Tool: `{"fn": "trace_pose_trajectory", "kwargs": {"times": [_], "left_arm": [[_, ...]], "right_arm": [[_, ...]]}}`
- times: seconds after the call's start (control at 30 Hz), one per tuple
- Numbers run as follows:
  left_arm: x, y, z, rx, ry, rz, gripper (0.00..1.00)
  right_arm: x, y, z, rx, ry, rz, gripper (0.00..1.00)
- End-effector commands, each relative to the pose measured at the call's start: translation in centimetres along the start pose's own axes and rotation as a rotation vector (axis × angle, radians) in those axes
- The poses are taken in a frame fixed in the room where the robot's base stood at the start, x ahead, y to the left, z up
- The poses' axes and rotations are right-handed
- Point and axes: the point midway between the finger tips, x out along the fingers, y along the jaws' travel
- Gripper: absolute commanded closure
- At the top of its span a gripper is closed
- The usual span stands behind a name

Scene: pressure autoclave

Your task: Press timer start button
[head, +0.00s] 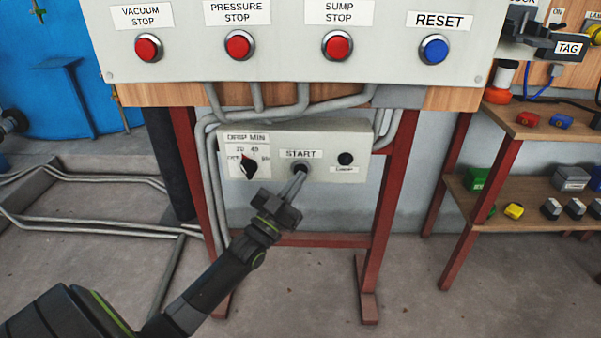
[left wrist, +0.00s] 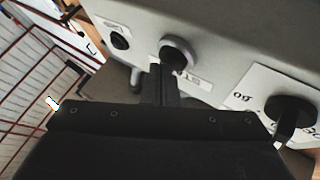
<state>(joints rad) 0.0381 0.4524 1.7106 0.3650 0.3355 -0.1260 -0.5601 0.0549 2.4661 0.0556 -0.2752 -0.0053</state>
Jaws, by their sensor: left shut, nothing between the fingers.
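The timer box (head: 325,184) is a pale grey panel under the larger button panel. Its round START button (head: 300,169) sits under a START label. My left gripper (head: 298,181) is shut and empty, its fingertips at the lower edge of the button in the head view. My right gripper is not in view.
A timer dial (head: 249,165) is left of START and a lamp (head: 345,159) is right of it. Above are red stop buttons (head: 240,45) and a blue RESET button (head: 434,49). Grey conduits (head: 204,150) and red frame legs (head: 388,200) surround the box. Shelves (head: 540,130) stand at right.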

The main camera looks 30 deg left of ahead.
Motion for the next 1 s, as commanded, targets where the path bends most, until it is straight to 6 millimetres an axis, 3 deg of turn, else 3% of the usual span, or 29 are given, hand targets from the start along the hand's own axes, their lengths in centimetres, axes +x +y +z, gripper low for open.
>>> {"fn": "trace_pose_trajectory", "kwargs": {"times": [0.67,1.0], "left_arm": [[0.3,-0.2,0.2,0.000,-0.001,0.000,1.00],[-0.7,0.6,-0.7,-0.001,-0.001,0.000,1.00]], "right_arm": [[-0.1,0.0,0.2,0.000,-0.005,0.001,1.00],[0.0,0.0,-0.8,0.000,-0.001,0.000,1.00]]}}
